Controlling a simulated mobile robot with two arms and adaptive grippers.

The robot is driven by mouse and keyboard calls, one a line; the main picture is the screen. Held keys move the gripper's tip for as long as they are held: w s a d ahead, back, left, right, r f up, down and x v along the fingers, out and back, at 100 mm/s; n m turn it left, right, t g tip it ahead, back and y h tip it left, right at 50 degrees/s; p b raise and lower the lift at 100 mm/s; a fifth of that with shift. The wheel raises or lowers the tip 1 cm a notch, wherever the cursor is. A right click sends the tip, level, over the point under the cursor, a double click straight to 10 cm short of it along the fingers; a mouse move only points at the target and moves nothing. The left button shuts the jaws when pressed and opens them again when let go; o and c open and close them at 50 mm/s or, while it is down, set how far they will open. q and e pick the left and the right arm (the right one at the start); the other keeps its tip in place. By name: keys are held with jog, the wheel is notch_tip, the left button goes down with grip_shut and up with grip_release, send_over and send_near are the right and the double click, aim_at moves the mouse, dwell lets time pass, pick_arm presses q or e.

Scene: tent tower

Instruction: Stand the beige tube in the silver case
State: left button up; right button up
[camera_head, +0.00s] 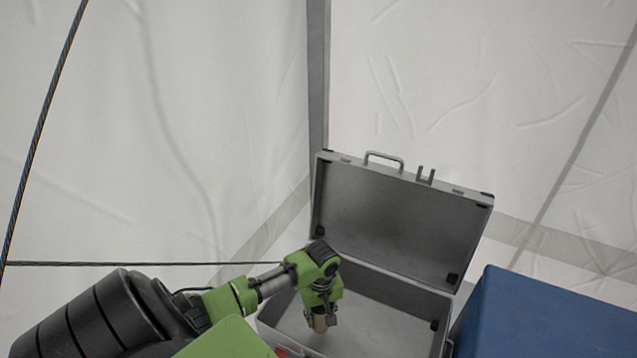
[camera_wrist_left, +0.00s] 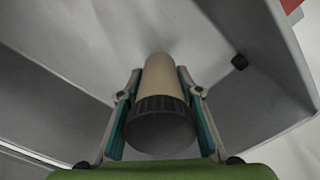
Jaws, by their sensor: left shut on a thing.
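The silver case (camera_head: 437,317) stands open, with its lid (camera_head: 395,215) raised at the back. My left gripper (camera_head: 321,312) reaches down into the case, left of its middle. It is shut on the beige tube (camera_wrist_left: 161,78), whose lower part (camera_head: 320,323) shows below the fingers in the head view. In the left wrist view the tube has a dark ribbed cap (camera_wrist_left: 160,122) at the near end, between the two fingers (camera_wrist_left: 160,110). The tube looks about upright. I cannot tell whether its far end touches the case floor. My right gripper is not in view.
A blue box (camera_head: 550,318) stands close to the right side of the case. White tent walls (camera_head: 470,80) rise behind, with a grey pole (camera_head: 318,80). A dark cable (camera_head: 150,264) runs across at the left. The right part of the case is empty.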

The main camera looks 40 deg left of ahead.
aim_at(318, 322)
pick_arm(q)
jog(key=shift+a+f, duration=0.5)
jog(key=shift+f, duration=0.1)
notch_tip(318, 322, down, 2)
jog(key=shift+a+f+b, duration=0.1)
jog(key=shift+f+b, duration=0.1)
jog(key=shift+b, duration=0.2)
jog(key=shift+w+f, duration=0.1)
jog(key=shift+f, duration=0.35)
jog(key=shift+f, duration=0.15)
jog(key=o, duration=1.2)
